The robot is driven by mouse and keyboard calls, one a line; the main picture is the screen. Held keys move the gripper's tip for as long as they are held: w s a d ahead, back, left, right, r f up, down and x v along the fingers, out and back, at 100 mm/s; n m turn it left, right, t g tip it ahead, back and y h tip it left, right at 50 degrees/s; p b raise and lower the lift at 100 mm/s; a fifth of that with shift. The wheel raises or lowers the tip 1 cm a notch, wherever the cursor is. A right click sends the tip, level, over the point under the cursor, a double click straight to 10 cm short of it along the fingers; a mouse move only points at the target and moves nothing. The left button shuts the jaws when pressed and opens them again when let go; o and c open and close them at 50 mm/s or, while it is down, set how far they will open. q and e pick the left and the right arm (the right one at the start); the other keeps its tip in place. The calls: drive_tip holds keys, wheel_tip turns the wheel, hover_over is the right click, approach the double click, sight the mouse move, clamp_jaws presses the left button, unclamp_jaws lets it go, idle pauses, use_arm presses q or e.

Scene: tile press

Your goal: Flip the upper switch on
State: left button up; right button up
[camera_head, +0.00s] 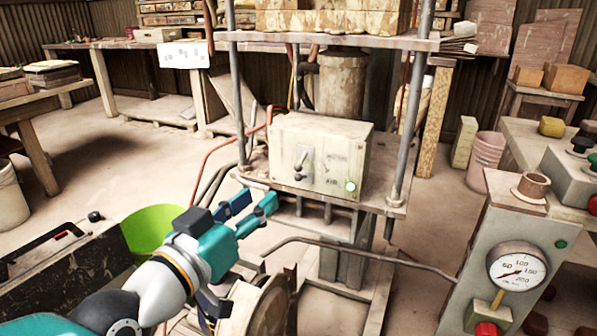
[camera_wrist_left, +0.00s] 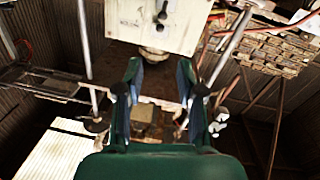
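A pale, worn switch box (camera_head: 334,152) stands on the press's middle shelf. Its front carries small dark levers, the upper switch (camera_head: 305,154) above a lower one (camera_head: 298,177); their exact positions are too small to tell. In the left wrist view the open fingers (camera_wrist_left: 160,75) point toward the box (camera_wrist_left: 178,28), with a lever (camera_wrist_left: 162,13) at the top. My right gripper is not seen.
Metal posts (camera_head: 406,110) flank the box, and red and black cables run at its left. A grey gauge cabinet (camera_head: 500,265) stands at the right front. A green bowl-like thing (camera_head: 150,225) is behind my left arm. The floor at the left is open.

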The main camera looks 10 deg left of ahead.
sight(297, 167)
use_arm(q)
drive_tip(key=b+x, duration=0.1)
drive_tip(key=x, duration=1.2)
drive_tip(key=shift+w+f+b, duration=0.1)
drive_tip(key=shift+w+b, duration=0.1)
drive_tip(key=shift+b, duration=0.15)
clamp_jaws()
drive_tip(key=shift+d, duration=0.1)
